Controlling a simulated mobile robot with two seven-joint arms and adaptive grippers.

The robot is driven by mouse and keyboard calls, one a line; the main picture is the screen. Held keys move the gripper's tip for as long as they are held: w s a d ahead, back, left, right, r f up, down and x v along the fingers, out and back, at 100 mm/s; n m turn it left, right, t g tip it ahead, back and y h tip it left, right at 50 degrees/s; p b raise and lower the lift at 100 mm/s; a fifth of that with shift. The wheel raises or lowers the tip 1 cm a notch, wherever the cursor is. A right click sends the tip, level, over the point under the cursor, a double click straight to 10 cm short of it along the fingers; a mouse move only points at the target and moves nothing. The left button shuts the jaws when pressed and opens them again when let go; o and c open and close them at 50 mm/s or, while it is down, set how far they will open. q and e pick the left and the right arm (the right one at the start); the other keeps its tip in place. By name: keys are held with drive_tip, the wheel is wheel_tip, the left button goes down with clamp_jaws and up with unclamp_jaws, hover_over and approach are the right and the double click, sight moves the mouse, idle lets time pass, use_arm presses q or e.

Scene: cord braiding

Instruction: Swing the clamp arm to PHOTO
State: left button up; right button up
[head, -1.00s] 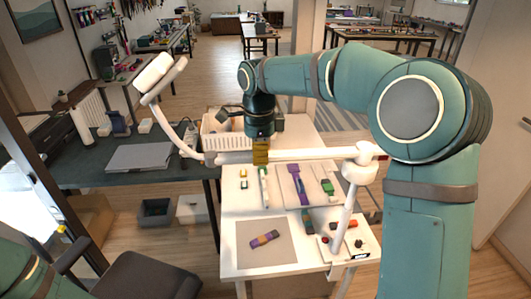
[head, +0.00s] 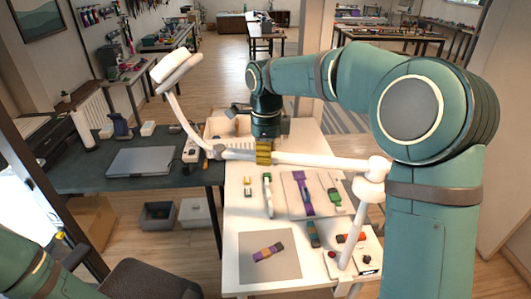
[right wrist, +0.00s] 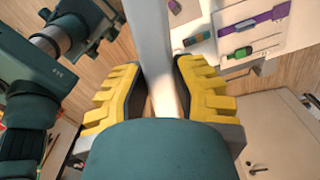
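The white clamp arm (head: 315,160) is a jointed tube running left from a joint on a post at the table's right, then bending up to a white head (head: 178,66) at upper left. My right gripper (head: 264,153) reaches down onto the tube's middle stretch. My left gripper does not show.
A dark bench (head: 120,180) with a laptop stands left.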

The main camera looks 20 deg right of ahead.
drive_tip(key=o, duration=0.5)
drive_tip(key=shift+d+f, duration=0.1)
drive_tip(key=shift+c, duration=0.2)
wheel_tip(320, 180, up, 12)
idle(0.5)
